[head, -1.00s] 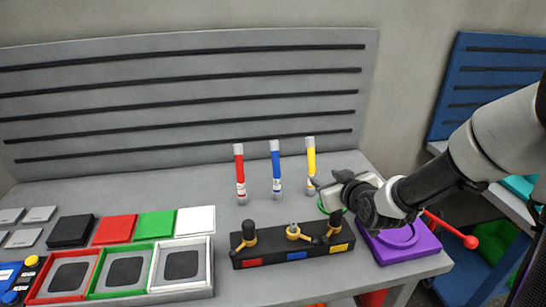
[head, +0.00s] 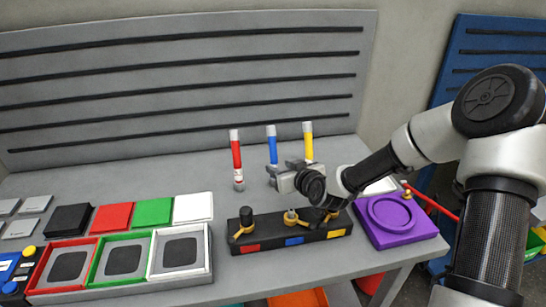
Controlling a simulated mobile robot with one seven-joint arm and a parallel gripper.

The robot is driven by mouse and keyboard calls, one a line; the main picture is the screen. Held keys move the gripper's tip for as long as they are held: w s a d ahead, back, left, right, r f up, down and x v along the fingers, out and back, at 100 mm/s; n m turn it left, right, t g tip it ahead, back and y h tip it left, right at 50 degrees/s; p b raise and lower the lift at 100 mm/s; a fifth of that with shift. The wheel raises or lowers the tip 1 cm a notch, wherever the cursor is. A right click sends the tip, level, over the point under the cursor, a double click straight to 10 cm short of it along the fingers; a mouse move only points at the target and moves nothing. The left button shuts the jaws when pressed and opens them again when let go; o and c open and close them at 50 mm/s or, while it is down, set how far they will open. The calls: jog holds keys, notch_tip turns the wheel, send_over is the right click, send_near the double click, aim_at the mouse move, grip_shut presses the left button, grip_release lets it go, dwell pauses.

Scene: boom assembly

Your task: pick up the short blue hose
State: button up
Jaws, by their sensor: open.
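The short blue hose (head: 271,146) stands upright on the grey table, between the red hose (head: 236,158) and the yellow hose (head: 308,142). Each hose has pale end fittings. My gripper (head: 272,177) reaches in from the right with its fingers open at the lower part of the blue hose. The gripper body hides the lower ends of the blue and yellow hoses. I cannot tell whether the fingers touch the blue hose.
A black block (head: 290,240) with red, blue and yellow marks and fittings stands in front of my gripper. A purple fixture (head: 400,236) is at right. Coloured trays (head: 122,262) and plates (head: 153,212) fill the left. The table behind the plates is clear.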

aim_at(276, 164)
jog(key=x, duration=0.5)
jog(key=shift+w+a+f, duration=0.1)
jog(key=shift+w+f, duration=0.05)
jog(key=shift+w, duration=0.2)
grip_shut()
